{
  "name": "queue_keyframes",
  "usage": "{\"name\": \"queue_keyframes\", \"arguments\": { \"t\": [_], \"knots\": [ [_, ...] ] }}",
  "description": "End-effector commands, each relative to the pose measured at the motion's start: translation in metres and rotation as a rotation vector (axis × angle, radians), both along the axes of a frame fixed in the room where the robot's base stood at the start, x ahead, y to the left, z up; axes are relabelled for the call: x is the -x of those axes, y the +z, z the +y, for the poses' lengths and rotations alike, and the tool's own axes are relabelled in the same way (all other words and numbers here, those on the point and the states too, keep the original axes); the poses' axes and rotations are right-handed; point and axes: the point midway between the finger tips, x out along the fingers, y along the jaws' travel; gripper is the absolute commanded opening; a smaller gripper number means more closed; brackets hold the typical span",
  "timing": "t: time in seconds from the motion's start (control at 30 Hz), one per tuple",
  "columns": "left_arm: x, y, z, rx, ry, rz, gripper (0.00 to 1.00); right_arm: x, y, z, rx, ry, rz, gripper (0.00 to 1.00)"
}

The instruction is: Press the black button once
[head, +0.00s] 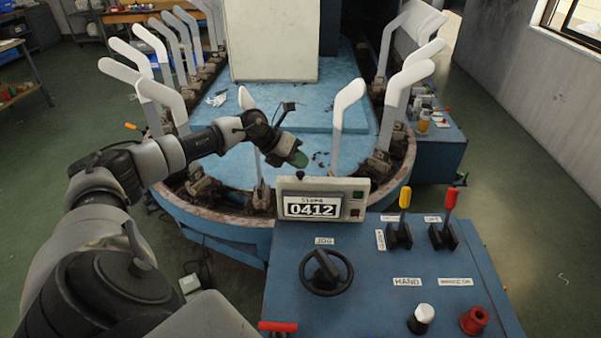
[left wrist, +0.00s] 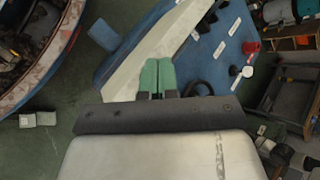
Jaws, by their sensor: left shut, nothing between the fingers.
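A grey counter box (head: 322,200) reading 0412 stands at the back of the blue control panel (head: 290,270). A small dark knob (head: 299,174), which looks like the black button, sits on its top edge. My left gripper (head: 298,159), with green fingertips, is shut and empty. In the head view it appears just above the dark knob; I cannot tell the gap between them. In the left wrist view the green fingers (left wrist: 157,76) lie together in front of the panel's pale side. The dark knob cannot be made out there. My right gripper is not in view.
The panel also carries a black handwheel (head: 326,272), a yellow lever (head: 404,198), a red lever (head: 450,199), a white-topped knob (head: 422,315) and a red knob (head: 474,319). Behind it, white sock boards (head: 349,97) stand upright around the blue machine.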

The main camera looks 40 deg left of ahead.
Motion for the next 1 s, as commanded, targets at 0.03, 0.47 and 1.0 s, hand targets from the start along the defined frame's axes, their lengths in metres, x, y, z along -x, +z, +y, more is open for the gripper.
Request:
{"name": "queue_keyframes", "arguments": {
  "t": [0.03, 0.47, 1.0],
  "knots": [
    [-0.0001, 0.0003, 0.0001, 0.0, 0.0, 0.0, 0.0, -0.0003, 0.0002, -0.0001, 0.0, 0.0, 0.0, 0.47],
    [-0.0001, -0.0025, -0.0001, 0.0, 0.0, 0.0, 0.0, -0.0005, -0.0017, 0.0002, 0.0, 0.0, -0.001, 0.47],
    [0.0002, -0.0095, -0.0001, 0.0, -0.001, 0.001, 0.0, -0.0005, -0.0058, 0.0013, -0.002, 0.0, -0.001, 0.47]
  ]
}}
